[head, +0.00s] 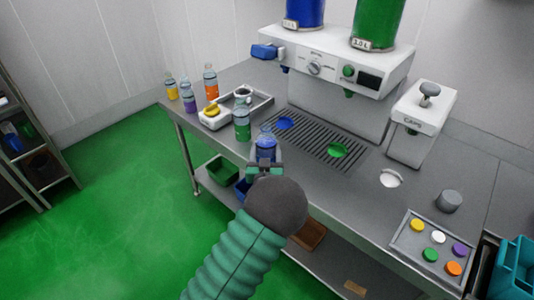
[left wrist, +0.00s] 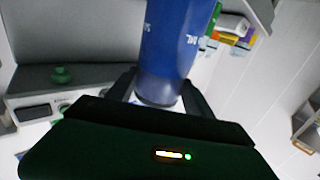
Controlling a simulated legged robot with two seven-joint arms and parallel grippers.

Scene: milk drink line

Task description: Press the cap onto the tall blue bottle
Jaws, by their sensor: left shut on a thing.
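The blue bottle (head: 265,147) stands upright at the near edge of the steel counter, left of the drip grille. My left gripper (head: 265,169) is shut on it from the front, low on its body. In the left wrist view the blue bottle (left wrist: 170,50) fills the gap between the dark fingers of the left gripper (left wrist: 158,95). The bottle's top is small in the head view, and I cannot tell whether a cap sits on it. A tray (head: 409,243) at the right holds several coloured caps; I see no blue one there. My right gripper is not in view.
A dispenser (head: 340,62) with blue and green tanks stands behind the grille (head: 312,139). A white capping machine (head: 421,120) is to its right, with a white disc (head: 391,178) before it. Several other bottles, including a green one (head: 242,123), stand left. A grey cylinder (head: 449,201) stands right.

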